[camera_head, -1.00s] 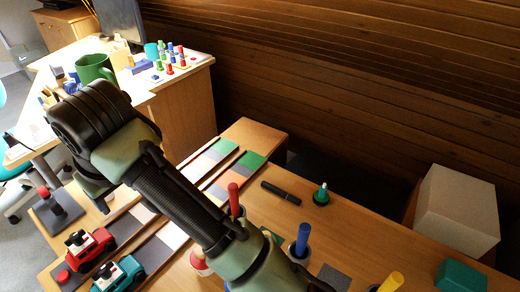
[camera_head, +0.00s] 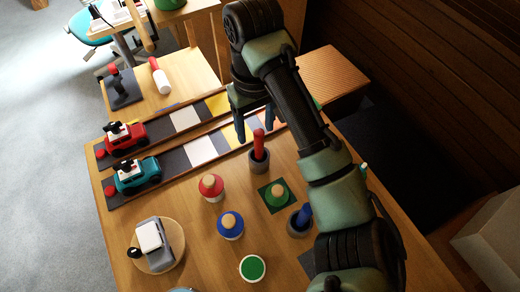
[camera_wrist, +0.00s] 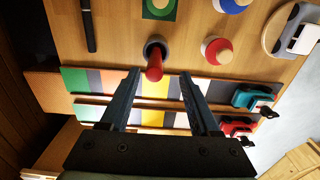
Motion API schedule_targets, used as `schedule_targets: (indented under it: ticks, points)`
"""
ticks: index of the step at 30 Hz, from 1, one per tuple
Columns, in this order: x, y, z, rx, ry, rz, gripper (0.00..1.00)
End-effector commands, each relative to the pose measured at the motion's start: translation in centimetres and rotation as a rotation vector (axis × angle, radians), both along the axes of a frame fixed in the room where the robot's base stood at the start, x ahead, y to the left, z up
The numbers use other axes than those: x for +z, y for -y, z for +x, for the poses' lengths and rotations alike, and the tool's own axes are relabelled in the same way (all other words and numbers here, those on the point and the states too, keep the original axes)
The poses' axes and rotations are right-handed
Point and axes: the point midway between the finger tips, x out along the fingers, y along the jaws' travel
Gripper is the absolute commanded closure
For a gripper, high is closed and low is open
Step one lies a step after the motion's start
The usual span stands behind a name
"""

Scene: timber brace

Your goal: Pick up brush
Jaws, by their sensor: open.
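The brush seems to be one of the coloured handles standing in small cups. The red handle (camera_head: 258,143) stands upright in a grey cup (camera_head: 259,163); its bristles are not visible. It also shows in the wrist view (camera_wrist: 154,68), in a dark round cup (camera_wrist: 157,42). A blue handle (camera_head: 305,213) stands in another grey cup (camera_head: 297,228), partly beside my arm. My gripper (camera_head: 254,128) is open and empty, fingers down, just behind the red handle. In the wrist view my gripper (camera_wrist: 160,74) has its fingertips on either side of the red handle, apart from it.
Red (camera_head: 211,187), blue (camera_head: 230,224) and green (camera_head: 278,194) round-knobbed pieces stand nearby. Red (camera_head: 125,138) and teal (camera_head: 136,174) toy cars sit on the coloured strips at left. A black pen (camera_wrist: 88,30) lies on the table. The wooden wall is at right.

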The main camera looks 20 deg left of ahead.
Motion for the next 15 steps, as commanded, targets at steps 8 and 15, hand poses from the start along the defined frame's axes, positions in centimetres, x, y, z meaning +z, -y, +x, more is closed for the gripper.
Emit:
schedule_targets:
  ticks: [8, 15]
  points:
    - [-2.6, 0.3, 0.3, -0.002, -0.002, -0.001, 0.37]
    - [-5.5, 0.4, 0.5, -0.002, 0.001, -0.001, 0.37]
